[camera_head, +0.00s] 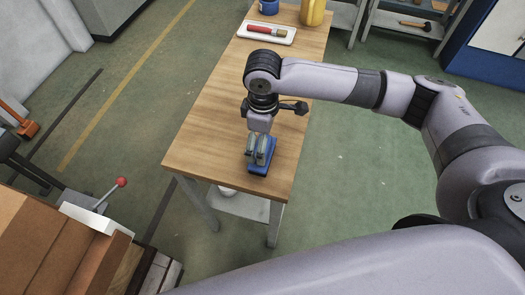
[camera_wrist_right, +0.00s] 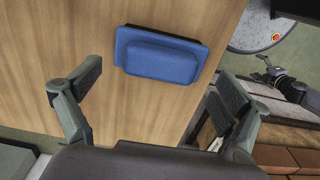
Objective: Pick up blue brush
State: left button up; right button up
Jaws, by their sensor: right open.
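The blue brush (camera_head: 267,153) lies near the front end of the wooden table, with its blue back upward. In the right wrist view the blue brush (camera_wrist_right: 160,57) shows a raised blue block on a wider blue base with a dark edge behind it. My right gripper (camera_head: 256,150) comes down over the brush and partly hides it in the head view. In the right wrist view my right gripper (camera_wrist_right: 157,80) is open, with its fingers wide apart and nothing between them. The brush is ahead of the fingertips; contact is not visible.
The wooden table (camera_head: 205,135) is clear left of my gripper. At its far end are a white tray (camera_head: 284,41) with a red-handled item, a blue cup (camera_head: 268,7) and a yellow container (camera_head: 312,12). Brown boxes (camera_head: 60,240) and a red-knobbed lever (camera_head: 122,182) stand lower left.

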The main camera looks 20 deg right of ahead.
notch_tip(320, 180, down, 3)
jog(key=shift+r, duration=0.15)
jog(key=shift+f, duration=0.4)
pick_arm(q)
jog(key=shift+s+a+r, duration=0.1)
jog(key=shift+s+r, duration=0.1)
jog(key=shift+s, duration=0.55)
pick_arm(e)
jog(key=c, duration=1.3)
